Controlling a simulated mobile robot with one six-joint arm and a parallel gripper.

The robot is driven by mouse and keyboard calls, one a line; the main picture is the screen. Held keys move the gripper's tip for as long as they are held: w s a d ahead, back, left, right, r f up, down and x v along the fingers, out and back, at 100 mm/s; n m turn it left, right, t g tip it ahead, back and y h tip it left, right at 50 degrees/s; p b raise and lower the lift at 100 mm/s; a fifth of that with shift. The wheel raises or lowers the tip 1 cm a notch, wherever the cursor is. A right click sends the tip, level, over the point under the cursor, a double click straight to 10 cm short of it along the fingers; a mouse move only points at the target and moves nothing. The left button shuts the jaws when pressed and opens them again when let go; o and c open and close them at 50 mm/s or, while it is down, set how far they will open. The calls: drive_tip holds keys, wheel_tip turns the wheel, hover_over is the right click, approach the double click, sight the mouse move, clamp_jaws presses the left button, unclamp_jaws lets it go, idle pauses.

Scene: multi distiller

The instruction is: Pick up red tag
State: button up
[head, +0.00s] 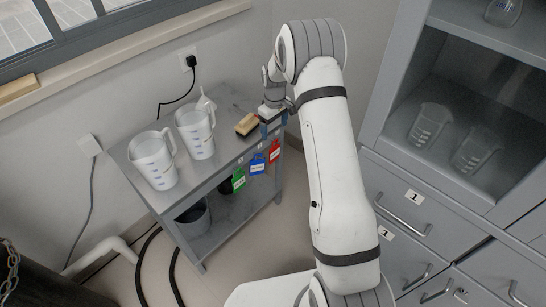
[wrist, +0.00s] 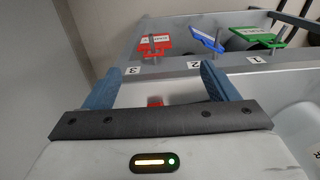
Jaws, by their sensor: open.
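The red tag (head: 274,151) hangs from the front edge of the grey table, at the right end of a row of tags. It also shows in the wrist view (wrist: 153,46), hanging on a metal peg by the label 3. My gripper (head: 272,123) is at the table's right corner, just above the red tag. In the wrist view my gripper (wrist: 161,74) is open, its two blue fingers apart, with the red tag ahead of them and not between them. A small red patch (wrist: 155,102) shows between the fingers; I cannot tell what it is.
A blue tag (head: 257,164) and a green tag (head: 238,179) hang left of the red one. The table (head: 222,160) bears two white jugs (head: 153,161) (head: 195,132) and a wooden-looking block (head: 246,124). Grey drawers (head: 405,205) stand at right.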

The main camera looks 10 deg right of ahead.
sight(275, 142)
drive_tip(key=shift+w+f, duration=0.15)
drive_tip(key=shift+f, duration=0.45)
drive_tip(key=shift+w+f, duration=0.15)
drive_tip(key=shift+f, duration=0.4)
drive_tip(key=f, duration=0.5)
drive_tip(key=f+b, duration=0.1)
drive_tip(key=f, duration=0.1)
drive_tip(key=shift+w+d+f, duration=0.15)
drive_tip(key=shift+w+d, duration=0.05)
drive_tip(key=shift+w, duration=0.1)
drive_tip(key=c, duration=1.3)
